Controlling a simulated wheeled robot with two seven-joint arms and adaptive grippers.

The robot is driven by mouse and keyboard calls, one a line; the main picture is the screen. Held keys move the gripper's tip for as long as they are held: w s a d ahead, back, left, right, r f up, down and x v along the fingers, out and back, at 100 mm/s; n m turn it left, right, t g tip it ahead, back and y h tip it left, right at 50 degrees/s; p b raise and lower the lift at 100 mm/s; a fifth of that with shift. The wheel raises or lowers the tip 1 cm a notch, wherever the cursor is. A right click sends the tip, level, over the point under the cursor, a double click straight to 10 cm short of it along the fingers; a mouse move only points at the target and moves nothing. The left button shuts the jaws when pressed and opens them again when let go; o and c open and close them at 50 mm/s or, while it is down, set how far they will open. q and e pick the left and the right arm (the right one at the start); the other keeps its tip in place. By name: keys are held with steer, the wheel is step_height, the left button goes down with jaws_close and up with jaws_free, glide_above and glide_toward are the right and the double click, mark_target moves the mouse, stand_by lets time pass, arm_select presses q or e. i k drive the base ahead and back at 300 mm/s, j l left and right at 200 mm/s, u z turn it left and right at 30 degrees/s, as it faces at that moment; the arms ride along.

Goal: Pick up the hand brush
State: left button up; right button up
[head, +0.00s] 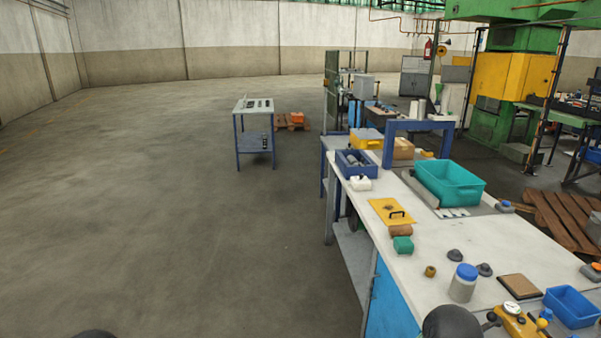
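I cannot make out a hand brush for certain in the head view. Many small items lie on the long white-topped workbench (434,254) at the right, and some are too small to identify. A brown block (400,231) and a green block (403,244) lie near its left edge, just in front of a yellow plate with a black handle (391,211). Neither of my grippers shows. Only dark rounded parts, probably of my own arms, show at the bottom edge.
The bench also holds a teal bin (449,186), a blue-lidded jar (463,284), a small blue bin (571,306) and a yellow device with a dial (518,318). A small blue-framed table (254,132) stands farther back. The floor left of the bench is clear.

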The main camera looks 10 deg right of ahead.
mark_target(403, 230)
steer(key=i+z, duration=0.2)
steer(key=i, duration=0.3)
steer(key=i+j+z, duration=0.25)
steer(key=i, duration=0.2)
steer(key=i+j+z, duration=0.2)
steer(key=i, duration=0.25)
steer(key=i+j+z, duration=0.2)
steer(key=i, duration=0.25)
steer(key=i+j+z, duration=0.2)
steer(key=z, duration=0.15)
steer(key=i+j+z, duration=0.35)
steer(key=j+z, duration=0.3)
steer(key=i+j+z, duration=0.15)
steer(key=j+z, duration=0.2)
steer(key=i+j+z, duration=0.1)
steer(key=j+z, duration=0.6)
steer(key=j, duration=0.1)
